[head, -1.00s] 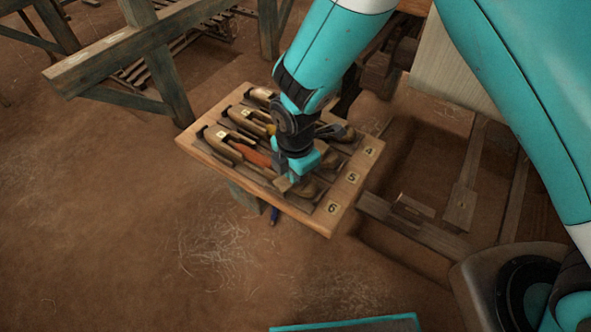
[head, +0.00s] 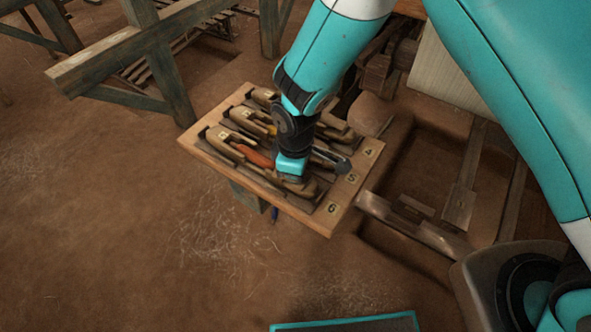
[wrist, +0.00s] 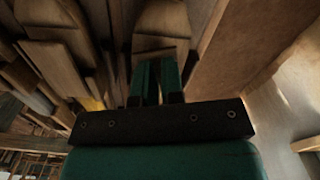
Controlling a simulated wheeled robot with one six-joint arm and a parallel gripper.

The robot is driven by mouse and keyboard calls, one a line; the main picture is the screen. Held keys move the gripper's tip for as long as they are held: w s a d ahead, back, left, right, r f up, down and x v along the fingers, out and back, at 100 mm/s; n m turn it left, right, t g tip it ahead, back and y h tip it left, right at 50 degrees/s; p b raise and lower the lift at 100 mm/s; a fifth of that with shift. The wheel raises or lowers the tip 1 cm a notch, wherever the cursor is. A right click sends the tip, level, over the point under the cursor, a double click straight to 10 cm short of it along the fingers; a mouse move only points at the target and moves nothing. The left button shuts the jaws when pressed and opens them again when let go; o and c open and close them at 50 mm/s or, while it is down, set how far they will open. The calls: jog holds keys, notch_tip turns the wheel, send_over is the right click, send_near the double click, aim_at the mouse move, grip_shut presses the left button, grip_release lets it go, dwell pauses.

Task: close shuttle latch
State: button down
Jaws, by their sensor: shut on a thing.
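Several wooden shuttles lie in a wooden tray (head: 212,152) with slots; the number tags 4, 5 and 6 show along its right side. The near shuttle (head: 222,137) has an orange thread bundle (head: 256,157). My gripper (head: 290,181) is low over the near right part of the tray, at this shuttle's right end. In the wrist view its teal fingers (wrist: 157,72) are close together against a wooden shuttle body (wrist: 160,22). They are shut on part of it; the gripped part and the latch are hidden.
Wooden loom beams (head: 155,60) stand behind at left, and a pit with wooden rails (head: 415,222) lies to the right. The earth floor in front is open.

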jog(key=shift+m, duration=1.7)
jog(key=shift+w, duration=0.1)
jog(key=c, duration=1.5)
grip_release()
notch_tip(320, 180, up, 18)
jog(key=shift+f, duration=0.25)
